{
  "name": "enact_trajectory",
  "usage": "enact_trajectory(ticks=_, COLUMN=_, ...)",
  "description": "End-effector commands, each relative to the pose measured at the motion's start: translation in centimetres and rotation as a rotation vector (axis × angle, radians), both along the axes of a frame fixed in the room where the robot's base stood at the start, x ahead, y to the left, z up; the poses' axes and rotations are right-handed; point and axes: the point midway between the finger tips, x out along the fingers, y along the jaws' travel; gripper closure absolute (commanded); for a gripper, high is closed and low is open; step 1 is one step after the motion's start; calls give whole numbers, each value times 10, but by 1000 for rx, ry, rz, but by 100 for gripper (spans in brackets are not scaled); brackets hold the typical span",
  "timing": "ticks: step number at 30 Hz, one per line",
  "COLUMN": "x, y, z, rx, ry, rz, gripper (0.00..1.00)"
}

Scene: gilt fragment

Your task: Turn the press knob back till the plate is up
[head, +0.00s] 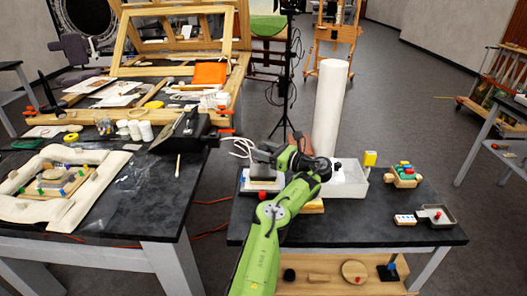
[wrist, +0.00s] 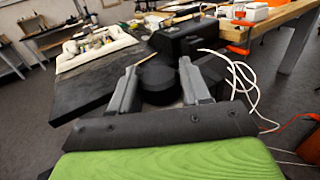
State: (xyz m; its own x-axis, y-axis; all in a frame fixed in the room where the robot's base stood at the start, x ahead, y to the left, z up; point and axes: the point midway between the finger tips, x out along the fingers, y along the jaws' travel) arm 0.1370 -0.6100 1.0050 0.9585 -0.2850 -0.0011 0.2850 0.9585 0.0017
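The press (head: 262,185) stands at the left end of the right-hand dark table, a grey block over a pale base. My gripper (head: 265,155) is over it and my green arm hides part of it. In the wrist view, the black round press knob (wrist: 158,80) sits between the two grey fingers of my gripper (wrist: 158,72). The fingers flank it on both sides with no clear gap. The plate is not clearly visible, and its height cannot be told.

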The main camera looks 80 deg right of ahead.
Motion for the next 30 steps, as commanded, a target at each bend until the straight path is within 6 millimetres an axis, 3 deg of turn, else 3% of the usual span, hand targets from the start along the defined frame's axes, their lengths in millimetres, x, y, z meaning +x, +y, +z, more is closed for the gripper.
enact_trajectory(ticks=1, x=0, y=0, z=1, rx=1, ry=-1, rz=0, gripper=47)
enact_trajectory(ticks=4, x=0, y=0, z=1, rx=0, ry=-1, rz=0, gripper=34)
enact_trajectory(ticks=14, x=-7, y=1, z=1, rx=0, ry=-1, rz=-2, gripper=34)
enact_trajectory(ticks=21, x=-57, y=16, z=2, rx=0, ry=0, rz=0, gripper=34)
enact_trajectory(ticks=27, x=-79, y=24, z=4, rx=-3, ry=-2, rz=-1, gripper=34)
enact_trajectory(ticks=30, x=-108, y=32, z=2, rx=-1, ry=-2, rz=-5, gripper=34)
